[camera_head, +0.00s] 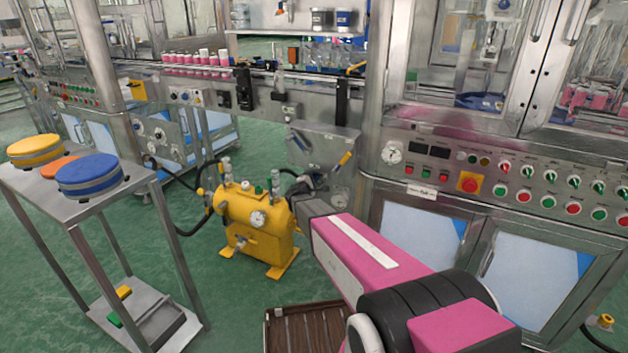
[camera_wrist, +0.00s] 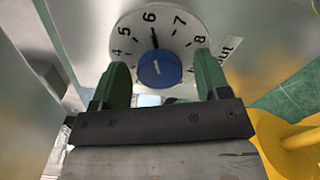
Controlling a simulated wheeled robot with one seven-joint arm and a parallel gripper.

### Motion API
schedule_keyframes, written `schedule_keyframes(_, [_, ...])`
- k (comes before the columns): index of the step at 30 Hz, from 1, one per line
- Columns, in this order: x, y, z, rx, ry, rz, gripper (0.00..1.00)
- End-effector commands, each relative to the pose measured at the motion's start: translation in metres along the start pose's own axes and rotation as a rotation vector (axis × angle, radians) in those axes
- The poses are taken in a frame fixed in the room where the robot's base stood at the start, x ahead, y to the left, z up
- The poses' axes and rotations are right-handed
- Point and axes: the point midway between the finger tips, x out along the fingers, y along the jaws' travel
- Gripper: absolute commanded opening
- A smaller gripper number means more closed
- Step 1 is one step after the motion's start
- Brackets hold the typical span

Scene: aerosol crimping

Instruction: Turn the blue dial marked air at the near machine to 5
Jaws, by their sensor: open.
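A blue dial knob (camera_wrist: 160,68) sits on a round white scale plate (camera_wrist: 125,30) in the wrist view. Numbers 4 to 8 show on the plate, and a dark pointer line above the knob points close to 6. My gripper (camera_wrist: 162,70) is open, with one green finger on each side of the knob. I cannot tell whether the fingers touch it. A label (camera_wrist: 229,47) beside the plate reads partly "out"; the word "air" is not visible. In the head view my pink arm reaches toward the grey machine box (camera_head: 322,142), and my fingers are not clear there.
A yellow tank (camera_head: 258,222) with gauges and hoses stands close left of my arm; yellow parts also show in the wrist view (camera_wrist: 285,145). A steel table (camera_head: 110,195) with coloured discs stands at left. A button panel (camera_head: 500,190) is at right. Green floor lies between.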

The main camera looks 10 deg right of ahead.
Motion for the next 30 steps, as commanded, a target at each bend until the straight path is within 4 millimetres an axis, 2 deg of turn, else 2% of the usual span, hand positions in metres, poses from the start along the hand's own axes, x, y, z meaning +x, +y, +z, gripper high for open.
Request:
schedule_keyframes(1, [-0.0001,0.0000,0.0000,0.000,0.000,0.000,0.59])
schedule_keyframes(3, [-0.0002,0.0000,0.0000,0.000,0.000,0.000,0.37])
schedule_keyframes(5, [-0.0002,0.0000,0.0000,0.000,0.000,0.000,0.20])
schedule_keyframes(17, [-0.0004,-0.0002,0.0000,-0.059,0.000,-0.001,0.20])
schedule_keyframes(30, [-0.0005,-0.0004,-0.0001,-0.361,0.000,-0.001,0.20])
